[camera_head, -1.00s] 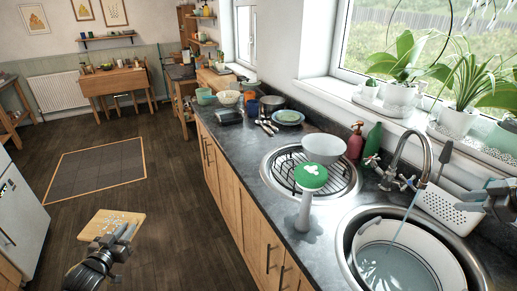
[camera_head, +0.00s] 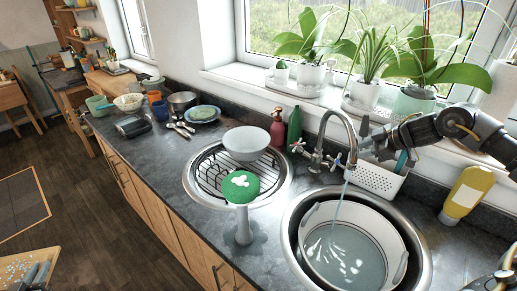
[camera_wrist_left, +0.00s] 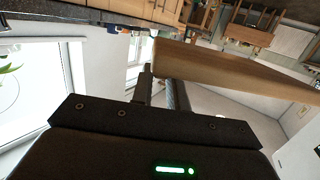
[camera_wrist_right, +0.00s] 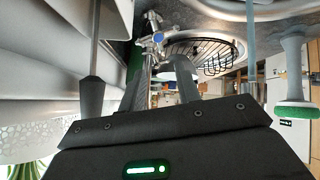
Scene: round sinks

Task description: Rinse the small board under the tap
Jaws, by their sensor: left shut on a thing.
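The small wooden board (camera_head: 40,262), with pale specks on its top, is at the bottom left corner, over the floor and away from the counter. My left gripper (camera_head: 38,272) is shut on its edge; the board (camera_wrist_left: 225,65) also shows beyond the fingers in the left wrist view. The tap (camera_head: 345,125) runs a thin stream of water into a white basin (camera_head: 312,235) inside the round sink (camera_head: 424,262). My right gripper (camera_head: 372,145) is near the tap's cross handles. In the right wrist view its fingers (camera_wrist_right: 162,85) are apart and empty, with a blue-capped handle (camera_wrist_right: 157,39) ahead.
A green-topped brush (camera_head: 241,187) stands left of the sink, before a drainer (camera_head: 212,178) with a grey bowl (camera_head: 245,142). Two soap bottles stand behind. A white caddy (camera_head: 375,180) and a yellow bottle (camera_head: 467,192) are at the right.

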